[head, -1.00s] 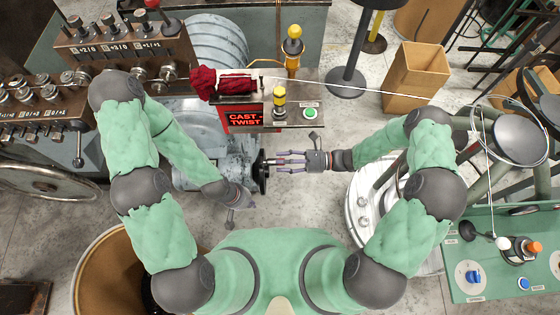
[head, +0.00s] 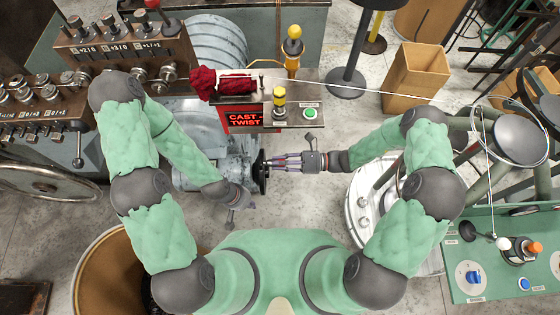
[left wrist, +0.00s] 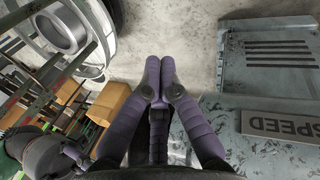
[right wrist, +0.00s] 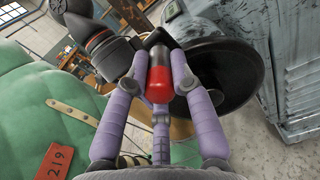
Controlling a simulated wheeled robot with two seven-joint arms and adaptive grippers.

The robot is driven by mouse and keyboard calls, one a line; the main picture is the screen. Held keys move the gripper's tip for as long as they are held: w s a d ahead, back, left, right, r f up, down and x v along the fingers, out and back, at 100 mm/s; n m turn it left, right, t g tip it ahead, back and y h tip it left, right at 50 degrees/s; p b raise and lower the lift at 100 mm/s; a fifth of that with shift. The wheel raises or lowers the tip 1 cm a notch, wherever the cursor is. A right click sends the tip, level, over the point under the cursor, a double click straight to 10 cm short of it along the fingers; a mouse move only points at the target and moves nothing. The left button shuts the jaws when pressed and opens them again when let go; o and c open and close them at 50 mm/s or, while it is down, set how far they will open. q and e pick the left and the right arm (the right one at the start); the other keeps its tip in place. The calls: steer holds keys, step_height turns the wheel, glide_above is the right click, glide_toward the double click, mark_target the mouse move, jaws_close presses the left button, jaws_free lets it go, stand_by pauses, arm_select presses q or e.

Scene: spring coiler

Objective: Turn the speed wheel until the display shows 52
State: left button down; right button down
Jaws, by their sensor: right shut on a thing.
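The black speed wheel (head: 261,171) stands on edge at the right end of the grey machine housing in the head view. In the right wrist view its dark disc (right wrist: 225,75) carries a red and grey handle (right wrist: 159,77). My right gripper (head: 273,162) reaches the wheel from the right; in its wrist view the fingers (right wrist: 157,65) are closed around the handle. My left gripper (head: 241,203) is below and left of the wheel, apart from it. Its fingers lie together and empty in the left wrist view (left wrist: 162,70). No number display is readable.
A SPEED plate (left wrist: 286,127) is on the grey housing in the left wrist view. A panel with a green button (head: 310,113) and a yellow-topped post stands above my right gripper. Bare floor lies below.

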steer(key=s+f+n, duration=0.2)
steer(key=s+n, duration=0.3)
steer(key=shift+s+f, duration=0.35)
stand_by(0.4)
steer(key=c, duration=1.1)
jaws_free()
steer(key=shift+o, duration=0.2)
steer(key=shift+d, duration=0.1)
steer(key=d, duration=1.2)
